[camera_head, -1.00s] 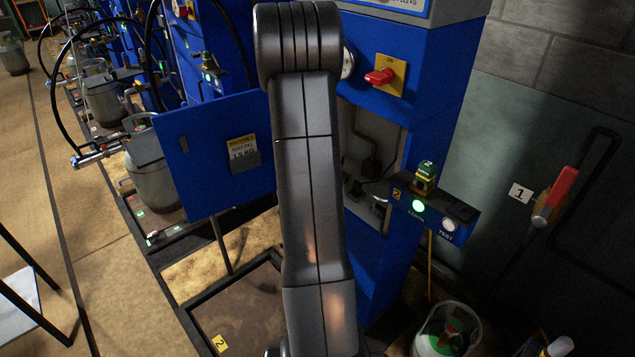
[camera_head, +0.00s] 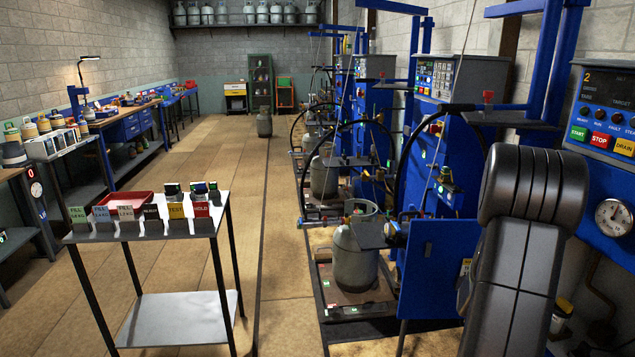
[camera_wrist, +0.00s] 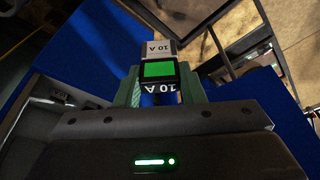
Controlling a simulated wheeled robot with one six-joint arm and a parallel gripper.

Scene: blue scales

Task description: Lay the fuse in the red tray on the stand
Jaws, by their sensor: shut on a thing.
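My gripper and the fuse do not show in the head view; only my dark arm shows at the right. The red tray (camera_head: 132,199) lies on the stand (camera_head: 88,236), a dark-topped table with thin legs at the lower left. Label tags along the stand's front edge partly hide the tray, and its inside is mostly hidden.
Label tags and small blocks (camera_head: 172,190) crowd the stand's right part. A blue cabinet door (camera_head: 436,262) and a gas cylinder (camera_head: 355,258) stand between the stand and my arm. A workbench (camera_head: 115,118) runs along the left wall. The brown floor aisle (camera_head: 225,150) is open.

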